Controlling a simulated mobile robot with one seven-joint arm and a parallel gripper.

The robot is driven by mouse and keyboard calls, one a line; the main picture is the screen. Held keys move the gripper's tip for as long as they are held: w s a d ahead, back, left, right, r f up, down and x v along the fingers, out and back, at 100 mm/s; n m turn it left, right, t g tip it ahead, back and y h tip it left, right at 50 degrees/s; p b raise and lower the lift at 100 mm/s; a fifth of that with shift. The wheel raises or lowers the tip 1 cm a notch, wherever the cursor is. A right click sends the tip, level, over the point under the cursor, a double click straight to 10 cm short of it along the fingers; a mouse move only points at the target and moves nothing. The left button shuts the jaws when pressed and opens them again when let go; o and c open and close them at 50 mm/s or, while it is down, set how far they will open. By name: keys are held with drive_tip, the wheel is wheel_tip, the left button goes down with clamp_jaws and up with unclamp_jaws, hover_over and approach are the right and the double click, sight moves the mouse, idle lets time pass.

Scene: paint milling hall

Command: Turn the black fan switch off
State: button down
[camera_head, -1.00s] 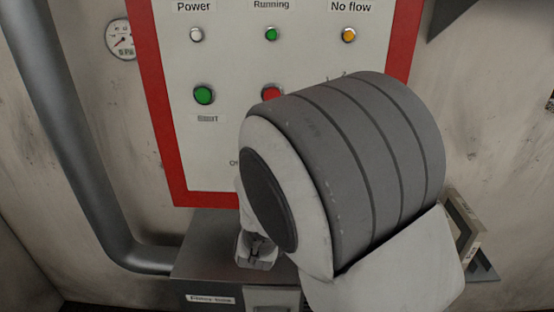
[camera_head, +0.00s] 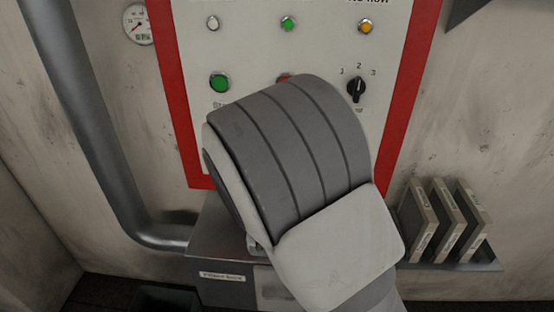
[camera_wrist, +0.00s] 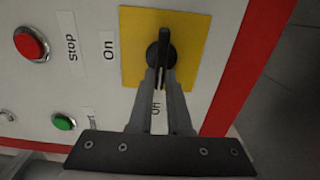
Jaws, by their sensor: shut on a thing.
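The black fan switch (camera_wrist: 163,48) sits on a yellow plate (camera_wrist: 132,35) in the wrist view. A label reading "On" (camera_wrist: 109,46) is to its left, and an "Off" label (camera_wrist: 157,112) is below it, partly covered by my fingers. My gripper (camera_wrist: 161,78) is shut on the switch's handle, with one finger on each side. The handle lies roughly along the line of my fingers. In the head view my arm hides the switch and the gripper.
The white panel (camera_head: 255,60) has a red border. It carries a green button (camera_head: 219,83), lamps and a black 1-2-3 selector (camera_head: 356,89). A red Stop button (camera_wrist: 31,44) is near the switch. Binders (camera_head: 446,220) stand at right; a grey pipe (camera_head: 90,120) runs at left.

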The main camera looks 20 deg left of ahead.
idle(0.4)
drive_tip(key=c, duration=0.9)
unclamp_jaws()
drive_tip(key=shift+o, duration=0.2)
drive_tip(key=p+v, duration=0.7)
drive_tip(key=v, duration=1)
drive_tip(key=shift+s, duration=0.15)
